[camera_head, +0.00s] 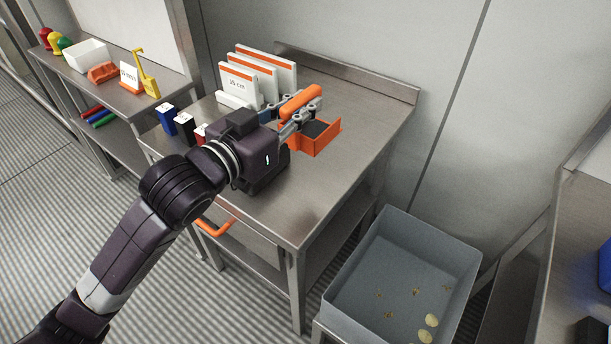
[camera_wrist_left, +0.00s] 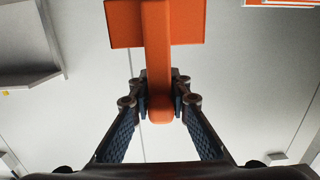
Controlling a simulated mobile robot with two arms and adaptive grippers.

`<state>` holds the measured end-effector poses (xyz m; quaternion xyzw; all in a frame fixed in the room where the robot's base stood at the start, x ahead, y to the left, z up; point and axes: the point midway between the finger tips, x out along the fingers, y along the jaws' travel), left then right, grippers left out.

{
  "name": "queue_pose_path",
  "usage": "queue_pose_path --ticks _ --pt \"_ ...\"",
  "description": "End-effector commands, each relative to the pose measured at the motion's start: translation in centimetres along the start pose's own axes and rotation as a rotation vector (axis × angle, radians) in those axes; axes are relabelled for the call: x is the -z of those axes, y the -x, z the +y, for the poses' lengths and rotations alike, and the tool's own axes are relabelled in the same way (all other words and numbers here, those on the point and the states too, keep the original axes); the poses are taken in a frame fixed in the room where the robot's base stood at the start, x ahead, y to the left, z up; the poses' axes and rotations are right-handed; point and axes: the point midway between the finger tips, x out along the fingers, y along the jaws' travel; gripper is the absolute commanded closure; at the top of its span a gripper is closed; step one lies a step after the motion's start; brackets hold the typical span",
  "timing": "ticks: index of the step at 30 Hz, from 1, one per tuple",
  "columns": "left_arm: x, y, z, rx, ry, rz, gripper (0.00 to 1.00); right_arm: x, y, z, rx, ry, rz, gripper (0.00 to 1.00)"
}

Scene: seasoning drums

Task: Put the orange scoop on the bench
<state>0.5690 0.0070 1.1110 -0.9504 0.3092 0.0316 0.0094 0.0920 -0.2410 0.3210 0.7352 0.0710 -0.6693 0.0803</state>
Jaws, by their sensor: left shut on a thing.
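The orange scoop (camera_head: 325,147) is over the right part of the steel bench (camera_head: 345,180) in the head view, with its dark-lined pan low and its handle raised. I cannot tell whether the pan touches the bench top. My left gripper (camera_head: 304,118) is shut on the scoop's handle. In the left wrist view the scoop (camera_wrist_left: 155,40) shows its wide pan at the top, with the handle end between the fingers of my left gripper (camera_wrist_left: 160,103). My right gripper is not in view.
White cards with orange tops (camera_head: 240,82) stand behind and left of my gripper. Blue (camera_head: 166,118) and black blocks stand at the bench's left edge. A grey bin (camera_head: 385,270) stands in front to the right. The bench's right and front parts are clear.

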Motion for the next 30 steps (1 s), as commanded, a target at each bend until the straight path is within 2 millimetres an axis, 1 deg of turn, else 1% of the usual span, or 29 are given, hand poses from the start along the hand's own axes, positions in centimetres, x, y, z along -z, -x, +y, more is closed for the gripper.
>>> queue_pose_path --ticks 1,6,9,12,19,25,27,30 --pt "-2.0 -0.1 0.0 0.000 0.003 -0.009 1.00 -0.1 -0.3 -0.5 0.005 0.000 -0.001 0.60" --pt "-6.5 -0.4 0.0 0.001 0.001 -0.007 1.00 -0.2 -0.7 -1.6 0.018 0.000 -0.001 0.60" --pt "-8.9 -0.5 0.0 0.000 0.000 -0.006 1.00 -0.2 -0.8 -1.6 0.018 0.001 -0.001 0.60" --pt "-10.6 -0.6 0.0 0.000 0.000 -0.003 1.00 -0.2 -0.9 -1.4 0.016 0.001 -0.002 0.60" --pt "-12.6 -0.8 0.0 0.000 -0.001 -0.001 1.00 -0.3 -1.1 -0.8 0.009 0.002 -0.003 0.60" --pt "-15.6 -1.0 0.0 0.000 -0.001 -0.001 1.00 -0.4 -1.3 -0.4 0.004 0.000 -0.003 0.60" --pt "-16.0 -1.0 0.0 -0.001 -0.002 0.001 1.00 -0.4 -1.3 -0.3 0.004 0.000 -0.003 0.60" --pt "-16.2 -1.0 0.0 -0.001 -0.002 0.002 1.00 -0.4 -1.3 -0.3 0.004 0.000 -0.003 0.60"
